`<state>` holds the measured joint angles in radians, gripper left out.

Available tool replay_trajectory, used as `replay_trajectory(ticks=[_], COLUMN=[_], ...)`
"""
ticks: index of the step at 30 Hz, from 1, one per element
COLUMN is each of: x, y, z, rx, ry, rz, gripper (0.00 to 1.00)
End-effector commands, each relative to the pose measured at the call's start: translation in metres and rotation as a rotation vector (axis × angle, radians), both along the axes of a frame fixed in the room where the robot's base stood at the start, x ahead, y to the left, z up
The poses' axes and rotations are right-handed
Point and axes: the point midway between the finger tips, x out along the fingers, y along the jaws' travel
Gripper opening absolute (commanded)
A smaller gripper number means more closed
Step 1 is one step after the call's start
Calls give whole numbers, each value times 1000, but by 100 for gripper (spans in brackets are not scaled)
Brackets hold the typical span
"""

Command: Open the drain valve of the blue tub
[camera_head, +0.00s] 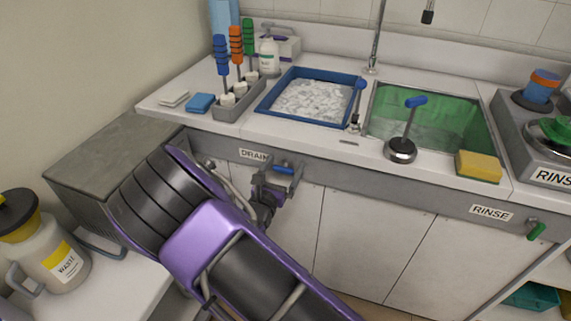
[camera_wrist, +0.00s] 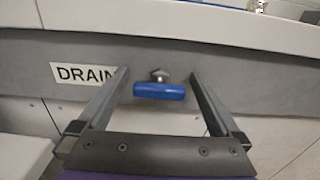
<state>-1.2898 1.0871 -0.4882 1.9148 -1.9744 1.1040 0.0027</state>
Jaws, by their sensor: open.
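The blue tub (camera_head: 264,106) is set in the counter and filled with white foam or ice-like bits. Its drain valve has a blue handle (camera_head: 284,170) on the grey front panel, right of the DRAIN label (camera_head: 254,155). In the wrist view the blue handle (camera_wrist: 160,91) lies horizontal on a metal stem, between my two fingers. The DRAIN label (camera_wrist: 83,74) is partly covered by the left finger. My gripper (camera_wrist: 160,80) is open around the handle, with a gap on both sides. In the head view my gripper (camera_head: 279,178) is at the valve, and its fingers partly hide it.
A green sink (camera_head: 436,108) is at the right, with a RINSE label (camera_head: 491,213) and green valve handle (camera_head: 537,232) below. A yellow sponge (camera_head: 478,167) and blue-handled tool (camera_head: 402,148) stand on the counter. A waste jug (camera_head: 50,250) is at lower left.

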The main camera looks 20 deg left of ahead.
Motion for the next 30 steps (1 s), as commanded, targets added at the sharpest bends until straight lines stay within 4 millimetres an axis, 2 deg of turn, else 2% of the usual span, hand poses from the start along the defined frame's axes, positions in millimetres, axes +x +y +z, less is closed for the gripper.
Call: replay_trajectory(ticks=[2,15,23,30], x=[0,0,0,0], y=[0,0,0,1], z=[0,-1,0,2], rx=[0,0,-27,-146], ry=[0,0,3,13], rz=[0,0,-1,-1], gripper=[98,19,19,19])
